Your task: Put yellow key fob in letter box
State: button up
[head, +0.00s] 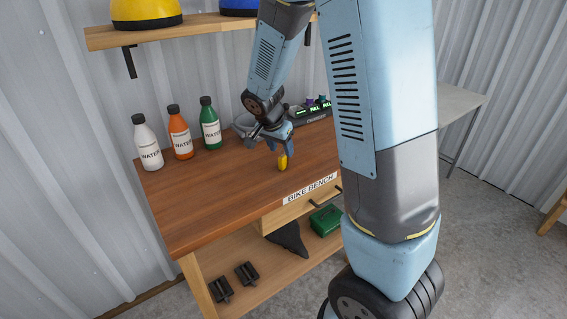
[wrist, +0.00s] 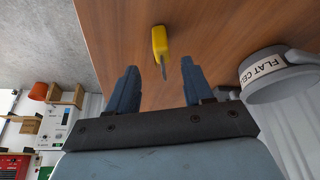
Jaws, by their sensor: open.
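The yellow key fob (head: 282,161) is on the brown top of the bike bench (head: 205,205), below my gripper. In the wrist view the fob (wrist: 159,40) lies just beyond the fingertips, with a thin grey metal part pointing back toward the gap between them. My gripper (wrist: 160,75) is open and empty, with one finger on each side of that line. In the head view my gripper (head: 279,147) is low over the bench, close to the fob; I cannot tell any contact. I cannot make out a letter box in either view.
A grey container (wrist: 270,75) with a partly readable "FLAT" label stands beside my gripper. White (head: 147,145), orange (head: 180,135) and green (head: 210,125) water bottles stand along the back left. A black tray (head: 312,112) is behind. The bench's front left is clear.

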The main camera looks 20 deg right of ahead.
aim_at(283, 155)
jog(key=shift+x, duration=2.8)
jog(key=shift+w+a, duration=0.1)
jog(key=shift+w, duration=0.05)
grip_shut()
